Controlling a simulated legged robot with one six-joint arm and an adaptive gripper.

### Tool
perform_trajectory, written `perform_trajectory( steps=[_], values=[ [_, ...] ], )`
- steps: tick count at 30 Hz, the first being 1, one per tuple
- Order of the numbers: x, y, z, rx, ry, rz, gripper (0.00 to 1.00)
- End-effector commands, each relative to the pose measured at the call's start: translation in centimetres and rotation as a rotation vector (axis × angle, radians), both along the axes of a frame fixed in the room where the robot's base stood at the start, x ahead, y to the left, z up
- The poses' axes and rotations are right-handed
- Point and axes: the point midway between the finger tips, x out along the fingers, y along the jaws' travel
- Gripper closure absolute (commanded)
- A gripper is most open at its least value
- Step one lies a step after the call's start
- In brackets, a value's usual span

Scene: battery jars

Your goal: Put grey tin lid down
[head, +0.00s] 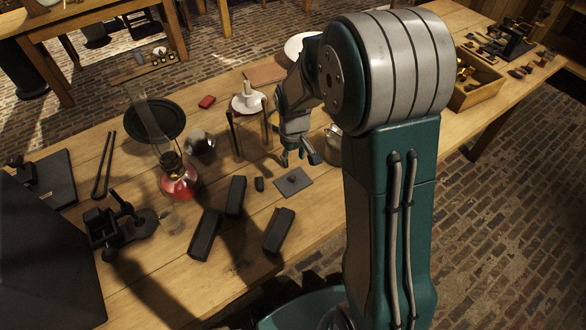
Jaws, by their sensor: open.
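A flat, dark grey square piece with a small knob at its middle, which looks like the grey tin lid (293,182), lies on the wooden table (325,205). My gripper (300,159) hangs just above and behind it, fingers pointing down and spread apart. Nothing shows between the fingers. The gripper appears apart from the lid, though the exact height of the gap is hard to tell.
Dark oblong blocks (279,230) lie in front and to the left, with a small black piece (259,184) beside the lid. A red oil lamp (180,184) stands left. A metal pot (333,147) is close right of my gripper, partly hidden by my arm.

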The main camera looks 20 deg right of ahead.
Motion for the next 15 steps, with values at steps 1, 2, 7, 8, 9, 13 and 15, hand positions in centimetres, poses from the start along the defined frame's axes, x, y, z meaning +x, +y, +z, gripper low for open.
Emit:
perform_trajectory(
  steps=[1, 2, 7, 8, 9, 13, 15],
  values=[
    [0.1, 0.0, 1.0, 0.0, -0.003, 0.0, 0.43],
    [0.1, 0.0, 1.4, 0.0, -0.004, 0.0, 0.43],
    [0.0, 0.0, 3.0, 0.0, 0.0, 0.0, 0.43],
    [0.0, 0.0, 3.2, 0.0, -0.001, 0.0, 0.43],
    [-0.1, 0.0, 3.5, 0.0, -0.004, -0.002, 0.43],
    [-1.2, 0.0, 6.1, 0.0, -0.044, -0.022, 0.43],
    [-2.3, 0.0, 8.2, 0.002, -0.08, -0.044, 0.43]
  ],
)
